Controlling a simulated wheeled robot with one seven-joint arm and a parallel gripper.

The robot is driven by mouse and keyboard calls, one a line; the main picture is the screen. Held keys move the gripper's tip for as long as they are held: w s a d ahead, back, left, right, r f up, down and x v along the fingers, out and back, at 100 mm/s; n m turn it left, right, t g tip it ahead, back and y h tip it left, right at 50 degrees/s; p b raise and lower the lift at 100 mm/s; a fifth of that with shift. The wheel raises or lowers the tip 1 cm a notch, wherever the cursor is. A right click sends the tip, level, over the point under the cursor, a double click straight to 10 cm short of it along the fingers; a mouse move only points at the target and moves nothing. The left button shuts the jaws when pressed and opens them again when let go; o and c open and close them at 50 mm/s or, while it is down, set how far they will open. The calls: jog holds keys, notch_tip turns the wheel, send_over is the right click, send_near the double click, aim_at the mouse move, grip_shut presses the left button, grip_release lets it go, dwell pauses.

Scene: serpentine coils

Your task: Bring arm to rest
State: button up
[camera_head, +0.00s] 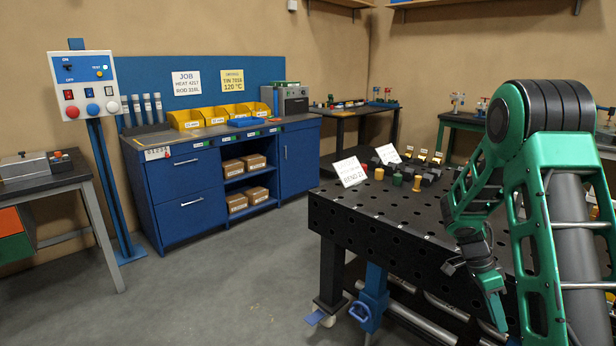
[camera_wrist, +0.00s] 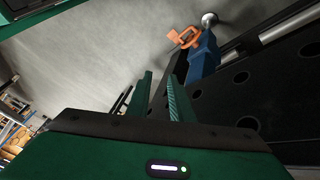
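My green arm reaches in from the right in the head view, bent at a black-banded joint. My gripper (camera_head: 494,300) hangs low, pointing down, in front of the black perforated table (camera_head: 385,228). In the wrist view my gripper (camera_wrist: 160,88) shows two green fingers with a gap between them. Nothing shows between the fingers but background. Whether any part of the arm touches the table cannot be told.
On the table stand white sign cards (camera_head: 349,171) and small wooden and green pegs (camera_head: 417,183). A blue leg fitting (camera_head: 372,295) is below its front corner. A blue cabinet (camera_head: 188,205) and a control post (camera_head: 112,190) stand left. Grey floor (camera_head: 225,290) between is clear.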

jog(key=s+a+r+n+t+y, duration=0.1)
jog(key=s+a+r+n, duration=0.15)
jog(key=s+r, duration=0.4)
jog(key=s+a+r+n+t+y, duration=0.1)
jog(key=s+a+r+n, duration=0.1)
jog(key=s+r+n, duration=0.4)
jog(key=s+a+r+n+t+y, duration=0.1)
jog(key=s+a+r+n, duration=0.1)
jog(key=s, duration=0.4)
jog(key=s+a+r+n+t+y, duration=0.1)
jog(key=s+a+r+n, duration=0.2)
jog(key=s+a, duration=0.3)
jog(key=shift+s+n, duration=0.25)
jog(key=shift+n, duration=0.2)
